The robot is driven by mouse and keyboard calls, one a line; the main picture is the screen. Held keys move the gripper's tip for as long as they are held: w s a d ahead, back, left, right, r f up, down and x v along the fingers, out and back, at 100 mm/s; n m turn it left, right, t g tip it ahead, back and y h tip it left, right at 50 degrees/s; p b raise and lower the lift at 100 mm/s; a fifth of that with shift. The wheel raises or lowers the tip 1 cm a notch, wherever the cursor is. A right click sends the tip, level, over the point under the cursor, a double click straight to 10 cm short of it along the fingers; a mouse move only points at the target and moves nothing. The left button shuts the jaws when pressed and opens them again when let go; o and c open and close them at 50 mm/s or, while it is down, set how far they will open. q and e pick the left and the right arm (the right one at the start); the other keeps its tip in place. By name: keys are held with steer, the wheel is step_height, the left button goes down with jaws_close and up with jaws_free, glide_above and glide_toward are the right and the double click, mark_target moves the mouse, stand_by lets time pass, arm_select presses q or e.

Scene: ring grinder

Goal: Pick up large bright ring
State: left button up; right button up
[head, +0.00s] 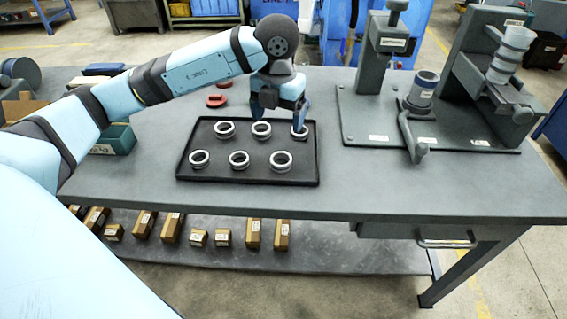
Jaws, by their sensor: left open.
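Several bright metal rings lie in two rows on a black tray (247,174) on the grey table. The front row has a left ring (200,164), a middle ring (239,165) and a right ring (281,166). The back row has a left ring (224,134), a middle ring (261,134) and a right ring (299,135). I cannot tell clearly which are larger. My left gripper (281,118) points down at the tray's back right corner. It is open, with one finger close to the back right ring. My right gripper is out of view.
A grey machine (430,139) with a lever stands on a plate at the right. A green bin (118,140) sits at the left and red parts (216,101) lie behind the tray. Small boxes line the lower shelf. The table front is clear.

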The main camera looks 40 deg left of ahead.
arm_select(q)
glide_toward(281, 157)
steer(key=shift+s+d+f+b, duration=0.15)
steer(key=shift+s+d+f, duration=0.05)
steer(key=shift+s+f, duration=0.3)
steer(key=shift+s+d+f+b, duration=0.15)
steer(key=shift+s+d+f, duration=0.05)
steer(key=shift+s+f, duration=0.3)
steer(key=shift+w+d+f+b, duration=0.1)
steer(key=shift+d+f+b, duration=0.05)
steer(key=shift+f, duration=1.3)
steer(key=shift+d+f+b, duration=0.1)
steer(key=shift+f+b, duration=0.05)
steer(key=shift+f, duration=1.3)
steer(key=c, duration=1.1)
